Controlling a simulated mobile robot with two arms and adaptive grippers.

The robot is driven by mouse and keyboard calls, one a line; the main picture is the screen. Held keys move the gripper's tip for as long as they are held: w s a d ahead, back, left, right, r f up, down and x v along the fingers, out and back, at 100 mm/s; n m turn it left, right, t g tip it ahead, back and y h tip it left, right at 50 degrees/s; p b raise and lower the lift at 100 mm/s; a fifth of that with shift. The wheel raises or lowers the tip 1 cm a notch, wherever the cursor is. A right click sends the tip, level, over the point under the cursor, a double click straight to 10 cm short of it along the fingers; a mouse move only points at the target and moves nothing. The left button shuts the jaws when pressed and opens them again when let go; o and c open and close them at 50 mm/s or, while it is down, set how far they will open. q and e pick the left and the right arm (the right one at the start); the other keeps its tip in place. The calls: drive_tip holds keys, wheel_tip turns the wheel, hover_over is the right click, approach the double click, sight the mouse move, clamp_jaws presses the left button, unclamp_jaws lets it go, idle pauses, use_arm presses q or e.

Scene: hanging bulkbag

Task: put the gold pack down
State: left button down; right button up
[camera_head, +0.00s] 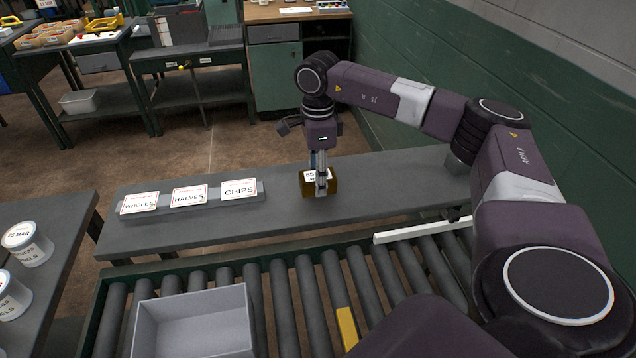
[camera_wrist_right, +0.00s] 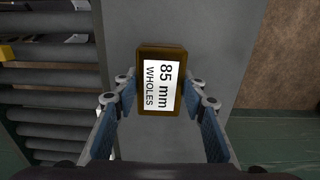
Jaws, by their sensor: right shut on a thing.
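The gold pack (camera_head: 333,188) is a small brown-gold block with a white label. In the right wrist view the pack (camera_wrist_right: 161,52) reads "85 mm WHOLES". My right gripper (camera_head: 320,180) points down over the grey bench (camera_head: 400,182) and is shut on the pack. In the right wrist view the fingertips (camera_wrist_right: 160,92) sit at the pack's two sides. The pack is over or on the bench, right of the signs; I cannot tell whether it touches the top. My left gripper is not in view.
A bench rack holds signs for WHOLES (camera_head: 140,203), HALVES (camera_head: 189,195) and CHIPS (camera_head: 239,188). In front, a roller conveyor (camera_head: 285,310) carries a grey bin (camera_head: 240,300) and a yellow block (camera_head: 346,326). White cans (camera_head: 28,243) stand left. The bench is clear around the pack.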

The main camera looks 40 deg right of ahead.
wheel_tip(320, 180, down, 2)
drive_tip(key=shift+f, duration=0.25)
drive_tip(key=o, duration=1.2)
drive_tip(key=shift+f, duration=0.15)
drive_tip(key=shift+r, duration=0.3)
drive_tip(key=shift+w+r, duration=0.1)
drive_tip(key=shift+r, duration=0.25)
wheel_tip(320, 180, up, 11)
drive_tip(key=shift+r+b, duration=0.1)
drive_tip(key=shift+b, duration=0.65)
